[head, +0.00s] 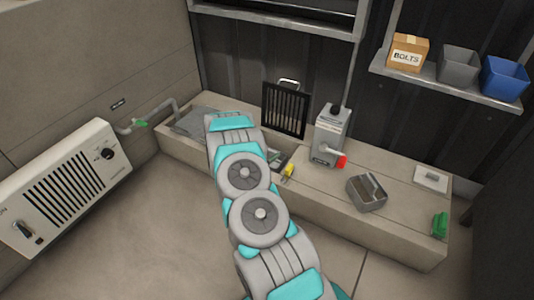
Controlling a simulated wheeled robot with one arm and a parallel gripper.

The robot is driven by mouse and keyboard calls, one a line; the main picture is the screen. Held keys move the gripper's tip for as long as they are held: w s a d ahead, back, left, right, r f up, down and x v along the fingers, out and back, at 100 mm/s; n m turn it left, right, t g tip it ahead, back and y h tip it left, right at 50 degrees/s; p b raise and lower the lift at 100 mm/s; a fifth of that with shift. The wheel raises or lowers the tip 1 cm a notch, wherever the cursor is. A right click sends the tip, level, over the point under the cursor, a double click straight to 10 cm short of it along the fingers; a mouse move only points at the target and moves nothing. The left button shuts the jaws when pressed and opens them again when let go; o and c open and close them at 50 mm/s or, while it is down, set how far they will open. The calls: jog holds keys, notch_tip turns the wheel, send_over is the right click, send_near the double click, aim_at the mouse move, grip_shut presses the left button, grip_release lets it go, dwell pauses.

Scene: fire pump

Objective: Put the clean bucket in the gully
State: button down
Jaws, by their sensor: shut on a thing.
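An open recess (287,155) in the bench, which looks like the gully, is partly hidden by my arm. A black barred grate (285,110) with a light handle stands upright behind it. My arm reaches over the bench, and my gripper is hidden behind its links. Whatever it holds cannot be seen. A grey bucket-like bin (457,64) and a blue one (504,78) stand on the right shelf. I cannot tell whether either is the clean bucket.
A grey pump-like box (331,135) with a red-tipped lever stands right of the recess. A small yellow thing (288,172) lies at its front edge. A divided metal box (367,192) and a green item (440,225) are farther right. A wall heater (65,185) is left.

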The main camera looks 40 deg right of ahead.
jog(key=shift+f, duration=0.5)
grip_release()
jog(key=shift+r, duration=0.15)
